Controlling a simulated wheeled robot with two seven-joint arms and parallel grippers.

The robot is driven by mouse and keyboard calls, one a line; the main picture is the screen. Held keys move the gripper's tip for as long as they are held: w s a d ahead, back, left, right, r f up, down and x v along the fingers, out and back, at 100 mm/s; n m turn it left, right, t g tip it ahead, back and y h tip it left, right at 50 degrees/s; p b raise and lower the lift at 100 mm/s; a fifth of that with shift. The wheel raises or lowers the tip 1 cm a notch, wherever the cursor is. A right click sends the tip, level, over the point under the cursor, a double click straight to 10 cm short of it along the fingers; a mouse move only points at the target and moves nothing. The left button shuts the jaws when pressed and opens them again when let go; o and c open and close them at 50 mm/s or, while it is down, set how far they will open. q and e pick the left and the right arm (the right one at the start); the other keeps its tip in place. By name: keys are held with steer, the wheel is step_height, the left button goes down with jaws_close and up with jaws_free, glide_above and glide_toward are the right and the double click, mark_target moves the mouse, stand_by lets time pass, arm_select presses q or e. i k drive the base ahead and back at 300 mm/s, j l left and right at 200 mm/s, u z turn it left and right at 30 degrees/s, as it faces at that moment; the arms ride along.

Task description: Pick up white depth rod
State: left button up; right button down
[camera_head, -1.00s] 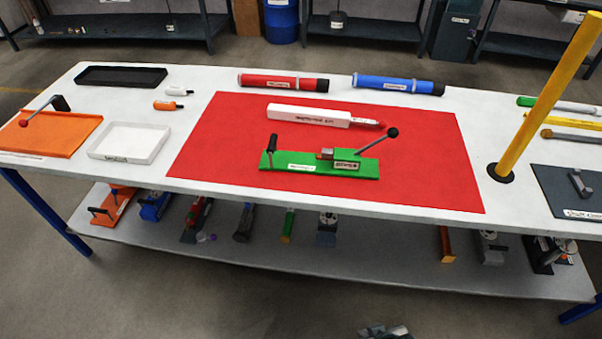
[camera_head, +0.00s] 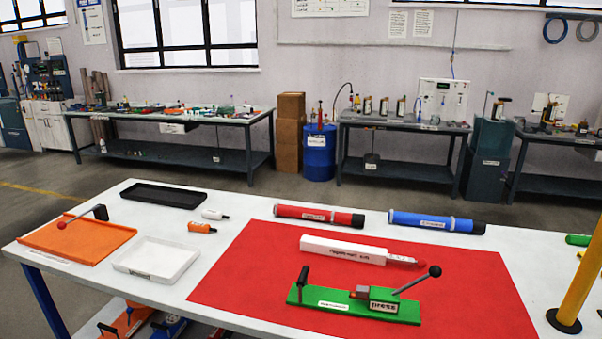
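No thing in view is marked clearly enough for me to name it the white depth rod. A long white square bar (camera_head: 345,249) with a red tip lies on the red mat (camera_head: 240,286), behind a green press (camera_head: 355,304). The bar has a label too small to read surely. At the right edge only the green end of a rod (camera_head: 577,240) shows; the rest is cut off by the frame. Neither of my grippers is in view.
A red tube (camera_head: 318,215) and a blue tube (camera_head: 435,222) lie along the table's back edge. A yellow post (camera_head: 583,275) stands at the right. A white tray (camera_head: 157,259), black tray (camera_head: 163,195) and orange fixture (camera_head: 78,240) are at the left. The red mat's left part is bare.

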mark_target(316, 245)
steer(key=i+j, duration=0.25)
steer(key=j, duration=0.15)
steer(key=i+j, duration=0.2)
steer(key=j, duration=0.2)
steer(key=i+j, duration=0.25)
steer(key=j, duration=0.15)
steer(key=i+j, duration=0.25)
steer(key=j+z, duration=0.1)
steer(key=z, duration=2.05)
